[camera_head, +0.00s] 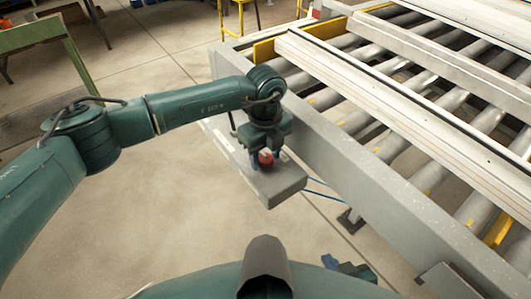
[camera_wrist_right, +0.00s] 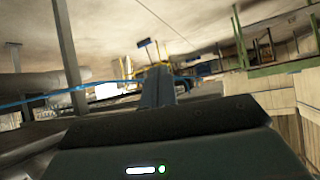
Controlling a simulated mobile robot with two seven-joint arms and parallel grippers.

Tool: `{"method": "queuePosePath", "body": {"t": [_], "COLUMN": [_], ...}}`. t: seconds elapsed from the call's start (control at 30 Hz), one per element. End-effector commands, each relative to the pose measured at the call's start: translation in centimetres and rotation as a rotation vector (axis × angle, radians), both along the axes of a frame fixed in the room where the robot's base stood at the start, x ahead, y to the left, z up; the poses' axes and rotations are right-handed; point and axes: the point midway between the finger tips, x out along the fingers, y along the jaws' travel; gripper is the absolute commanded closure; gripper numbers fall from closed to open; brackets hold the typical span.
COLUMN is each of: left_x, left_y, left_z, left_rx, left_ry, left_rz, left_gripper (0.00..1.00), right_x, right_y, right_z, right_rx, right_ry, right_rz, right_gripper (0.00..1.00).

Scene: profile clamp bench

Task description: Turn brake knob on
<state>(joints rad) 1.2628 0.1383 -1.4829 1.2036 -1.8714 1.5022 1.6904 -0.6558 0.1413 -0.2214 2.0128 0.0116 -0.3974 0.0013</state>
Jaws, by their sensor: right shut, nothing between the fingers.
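The red brake knob (camera_head: 265,159) sits on a grey control box (camera_head: 283,185) beside the conveyor frame in the head view. My left gripper (camera_head: 266,160) points down over the box, its fingers apart on either side of the knob. I cannot tell whether the fingers touch the knob. My right gripper (camera_head: 350,268) is low at the bottom of the head view, away from the box. In the right wrist view its fingers (camera_wrist_right: 157,85) are together and empty. The knob is not visible in the right wrist view.
The roller conveyor (camera_head: 400,150) with long pale profiles (camera_head: 390,95) fills the right of the head view. Its grey side rail (camera_head: 370,190) runs close beside the box. A green-framed table (camera_head: 40,35) stands at the far left. The floor left of the box is clear.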

Motion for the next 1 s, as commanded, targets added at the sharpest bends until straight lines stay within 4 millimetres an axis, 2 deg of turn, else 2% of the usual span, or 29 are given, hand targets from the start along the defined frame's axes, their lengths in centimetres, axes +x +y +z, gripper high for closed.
{"method": "queuePosePath", "body": {"t": [0.07, 0.37, 0.67, 1.0], "left_x": [0.0, 0.0, 0.0, 0.0], "left_y": [0.0, 0.0, 0.0, 0.0], "left_z": [0.0, 0.0, -0.1, -0.4], "left_rx": [0.000, 0.000, -0.001, 0.000], "left_ry": [0.000, 0.000, -0.001, -0.002], "left_rz": [0.000, 0.000, -0.036, -0.253], "left_gripper": [0.62, 0.86, 0.87, 0.87], "right_x": [0.0, -0.3, -0.7, -0.2], "right_y": [0.0, -0.1, -0.1, 1.0], "right_z": [0.0, -0.1, -0.7, -1.5], "right_rx": [0.001, -0.005, -0.006, 0.015], "right_ry": [-0.001, 0.004, 0.009, -0.029], "right_rz": [0.001, 0.007, 0.011, 0.032], "right_gripper": [1.00, 1.00, 1.00, 1.00]}}
